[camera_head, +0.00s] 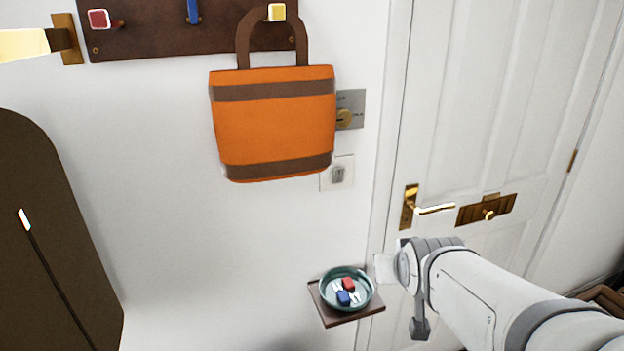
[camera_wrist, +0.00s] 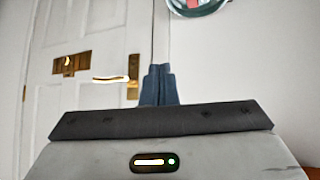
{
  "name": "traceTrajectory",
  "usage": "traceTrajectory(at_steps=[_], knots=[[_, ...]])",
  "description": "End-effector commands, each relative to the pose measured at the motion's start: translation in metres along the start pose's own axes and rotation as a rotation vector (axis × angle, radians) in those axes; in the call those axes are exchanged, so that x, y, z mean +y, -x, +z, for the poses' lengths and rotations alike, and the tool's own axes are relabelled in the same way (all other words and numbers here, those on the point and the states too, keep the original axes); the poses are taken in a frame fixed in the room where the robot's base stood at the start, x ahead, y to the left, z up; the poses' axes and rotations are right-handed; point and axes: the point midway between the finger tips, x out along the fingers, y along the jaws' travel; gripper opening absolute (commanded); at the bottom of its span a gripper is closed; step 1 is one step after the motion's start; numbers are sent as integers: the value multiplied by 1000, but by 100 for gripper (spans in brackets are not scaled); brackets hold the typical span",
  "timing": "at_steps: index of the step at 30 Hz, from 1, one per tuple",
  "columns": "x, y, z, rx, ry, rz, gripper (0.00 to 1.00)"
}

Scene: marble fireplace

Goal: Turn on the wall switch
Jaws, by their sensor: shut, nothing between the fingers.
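A white wall switch plate with a small grey toggle (camera_head: 338,174) is on the wall below and right of the orange bag, whose lower corner is close to it. Above it, a silver plate with a round brass knob (camera_head: 345,118) is partly hidden by the bag; its small markings are unreadable. My gripper's dark blue fingers (camera_wrist: 157,84) are together and empty in the wrist view. In the head view my arm reaches in from the lower right, its end below and right of the switch plate, apart from it. The switch does not show in the wrist view.
The orange bag (camera_head: 272,116) hangs from a brown hook rack (camera_head: 150,35). A teal dish (camera_head: 347,289) with red and blue items sits on a small brown shelf (camera_head: 372,308) near my arm's end. A white door (camera_head: 490,90) with a brass handle (camera_head: 411,205) is at right.

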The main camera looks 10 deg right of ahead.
Motion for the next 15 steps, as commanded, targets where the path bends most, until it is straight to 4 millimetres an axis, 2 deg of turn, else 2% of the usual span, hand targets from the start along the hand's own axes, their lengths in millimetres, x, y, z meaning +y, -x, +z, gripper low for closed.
traceTrajectory(at_steps=[1, 4, 6, 10, 15], knots=[[6, -13, -6, 87, -10, 10, 0], [17, -22, -26, 237, -42, 42, 0], [2, -23, -46, 395, -12, -69, 0], [-4, -18, -70, 610, -1, -146, 0], [-17, -3, -84, 800, 13, -264, 0]])
